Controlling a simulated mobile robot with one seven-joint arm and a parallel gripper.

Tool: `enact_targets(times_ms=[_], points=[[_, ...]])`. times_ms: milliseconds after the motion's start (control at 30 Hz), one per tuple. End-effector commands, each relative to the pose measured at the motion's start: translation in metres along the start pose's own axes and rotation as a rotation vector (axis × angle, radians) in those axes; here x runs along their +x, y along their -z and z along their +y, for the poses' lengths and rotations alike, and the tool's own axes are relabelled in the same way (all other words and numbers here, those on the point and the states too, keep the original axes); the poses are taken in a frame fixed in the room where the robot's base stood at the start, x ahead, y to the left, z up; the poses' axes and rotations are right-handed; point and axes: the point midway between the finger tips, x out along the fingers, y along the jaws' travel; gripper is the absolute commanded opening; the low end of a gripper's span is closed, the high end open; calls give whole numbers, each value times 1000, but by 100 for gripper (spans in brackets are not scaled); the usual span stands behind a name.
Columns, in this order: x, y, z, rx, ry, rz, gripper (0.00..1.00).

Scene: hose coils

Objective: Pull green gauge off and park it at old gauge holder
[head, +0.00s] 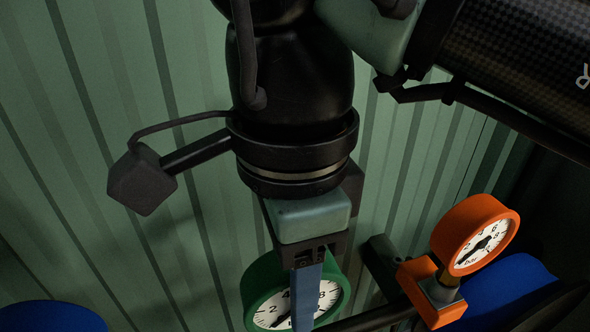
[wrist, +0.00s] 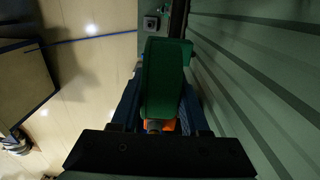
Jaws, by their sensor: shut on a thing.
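The green gauge (head: 262,277) has a white dial and shows at the bottom middle of the head view, partly hidden behind a blue finger. My gripper (head: 307,300) is shut on it. In the wrist view the green gauge (wrist: 163,85) sits between the two blue fingers of my gripper (wrist: 160,110). A bit of orange shows just below the gauge there. Whether the gauge is still joined to a fitting beneath cannot be told. I cannot pick out the old gauge holder with certainty.
An orange gauge (head: 477,234) stands on an orange block (head: 428,291) to the right, close to the green gauge. Blue rounded things show at bottom left (head: 50,316) and right (head: 505,290). A green ribbed wall (head: 90,120) is behind. A small grey box (wrist: 151,23) lies beyond the gauge.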

Motion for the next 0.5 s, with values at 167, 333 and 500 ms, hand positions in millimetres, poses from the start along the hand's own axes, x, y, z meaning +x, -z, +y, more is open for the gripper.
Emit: enact_targets(times_ms=[167, 333, 500], points=[[0, 0, 0, 0, 0, 0, 0], [0, 0, 0, 0, 0, 0, 0], [-2, 0, 0, 0, 0, 0, 0]])
